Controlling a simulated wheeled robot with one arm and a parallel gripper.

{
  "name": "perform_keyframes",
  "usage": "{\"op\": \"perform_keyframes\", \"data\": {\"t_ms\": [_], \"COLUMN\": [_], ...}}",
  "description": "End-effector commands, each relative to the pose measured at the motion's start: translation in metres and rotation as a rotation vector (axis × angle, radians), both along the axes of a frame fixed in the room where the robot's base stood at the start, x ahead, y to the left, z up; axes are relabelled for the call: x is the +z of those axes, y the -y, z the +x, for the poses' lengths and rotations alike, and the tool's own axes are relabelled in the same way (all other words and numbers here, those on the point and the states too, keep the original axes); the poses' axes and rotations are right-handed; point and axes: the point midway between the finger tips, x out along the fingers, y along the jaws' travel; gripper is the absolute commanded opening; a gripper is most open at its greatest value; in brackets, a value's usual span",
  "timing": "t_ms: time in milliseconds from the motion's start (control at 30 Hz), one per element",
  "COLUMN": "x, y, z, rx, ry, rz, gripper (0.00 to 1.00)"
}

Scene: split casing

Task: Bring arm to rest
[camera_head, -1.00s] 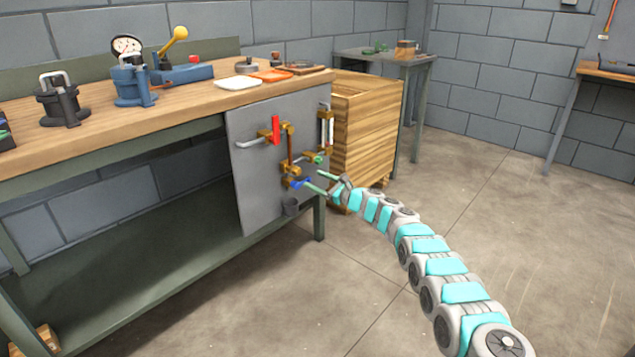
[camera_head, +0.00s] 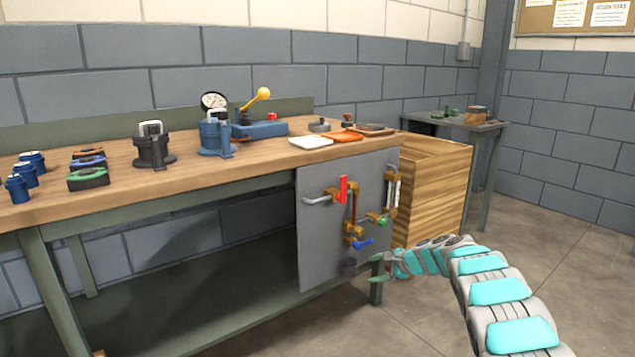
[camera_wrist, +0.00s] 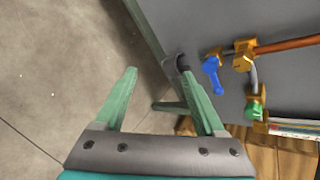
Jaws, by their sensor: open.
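My gripper (camera_head: 377,268) is open in front of the lower right part of a grey panel on the workbench's end. In the wrist view its two green fingers (camera_wrist: 162,95) are spread, with nothing seen between them but floor and a bench leg. The panel (camera_head: 318,245) carries brass pipe fittings, a red lever (camera_head: 342,190), a blue handle (camera_head: 363,244) and a green handle (camera_head: 376,218). In the wrist view the blue handle (camera_wrist: 212,75) lies beyond the right finger, apart from it. The green handle (camera_wrist: 252,111) is further right.
The workbench (camera_head: 110,200) holds casings, a gauge unit (camera_head: 215,135), a blue press with a yellow knob (camera_head: 259,125) and trays. A wooden crate (camera_head: 435,190) stands right of the panel. A small table (camera_head: 470,127) is behind it. Floor to the right is open.

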Motion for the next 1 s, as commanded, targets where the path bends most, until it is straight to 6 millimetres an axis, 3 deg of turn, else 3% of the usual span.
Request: {"op": "perform_keyframes", "data": {"t_ms": [267, 567, 1000], "x": [0.029, 0.070, 0.117], "y": [0.006, 0.006, -0.017], "z": [-0.065, -0.157, -0.329], "rx": [0.142, 0.306, 0.615], "ry": [-0.054, -0.115, -0.191], "rz": [-0.283, -0.507, -0.703], "gripper": [0.72, 0.72, 0.72]}}
